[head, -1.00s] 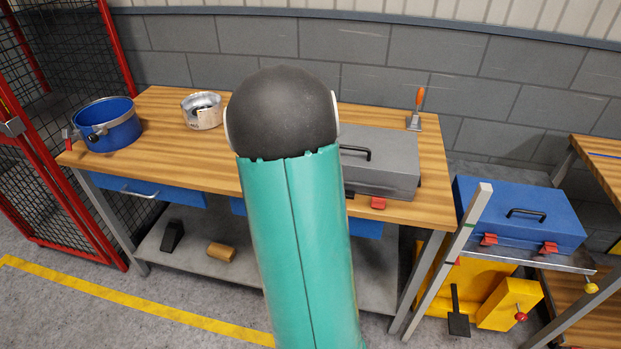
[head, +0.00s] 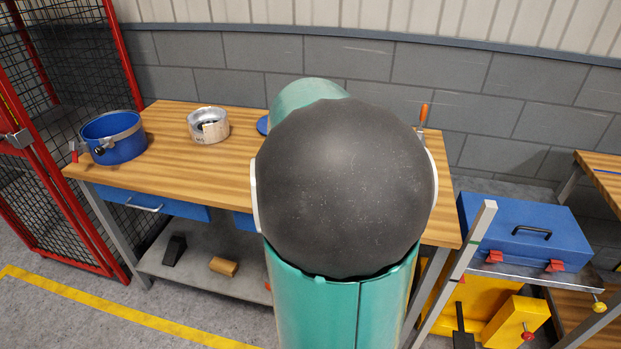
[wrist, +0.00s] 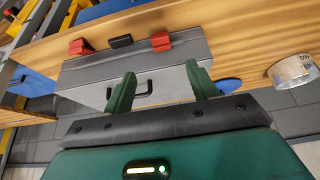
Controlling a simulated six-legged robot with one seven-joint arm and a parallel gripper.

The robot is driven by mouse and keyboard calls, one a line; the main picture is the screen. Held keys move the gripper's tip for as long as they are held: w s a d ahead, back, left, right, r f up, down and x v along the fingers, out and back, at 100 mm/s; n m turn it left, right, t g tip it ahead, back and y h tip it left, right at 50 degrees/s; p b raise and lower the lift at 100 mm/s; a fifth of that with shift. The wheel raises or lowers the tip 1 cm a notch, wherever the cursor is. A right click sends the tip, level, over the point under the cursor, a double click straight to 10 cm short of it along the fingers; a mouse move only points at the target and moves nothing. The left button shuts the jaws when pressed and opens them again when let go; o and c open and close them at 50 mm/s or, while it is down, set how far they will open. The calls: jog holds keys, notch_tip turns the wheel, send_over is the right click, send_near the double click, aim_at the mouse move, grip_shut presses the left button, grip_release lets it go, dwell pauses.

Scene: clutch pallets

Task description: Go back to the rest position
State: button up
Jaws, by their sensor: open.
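My gripper (wrist: 160,70) shows in the wrist view with its two green fingers spread apart and nothing between them. A grey toolbox (wrist: 85,78) with red latches and a dark handle lies on the wooden bench beyond the fingers. I cannot tell the exact gap between the fingertips and the toolbox. In the head view my arm's black joint and teal links fill the middle and hide the gripper and the toolbox.
The wooden bench (head: 180,172) carries a blue pot (head: 115,140), a silver tin (head: 208,125) and an orange-handled tool (head: 422,120). A blue toolbox (head: 525,232) stands right on a lower stand. A red mesh cage (head: 60,100) is at left. Open floor lies front left.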

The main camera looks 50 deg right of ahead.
dwell(0.6)
jog(key=a+r+n+t+y, duration=0.2)
jog(key=a+r+n, duration=0.15)
jog(key=a, duration=1.05)
jog(key=a+r+n+t+y, duration=0.15)
jog(key=a+n, duration=0.35)
jog(key=a, duration=0.9)
jog(key=s+a+n+y, duration=0.1)
jog(key=s+a+n, duration=0.4)
jog(key=a, duration=0.5)
jog(key=shift+s+a+r, duration=0.3)
jog(key=shift+s+r, duration=0.05)
jog(key=shift+s, duration=0.35)
jog(key=shift+y, duration=0.25)
jog(key=c, duration=0.5)
jog(key=shift+d, duration=0.1)
jog(key=shift+d, duration=0.1)
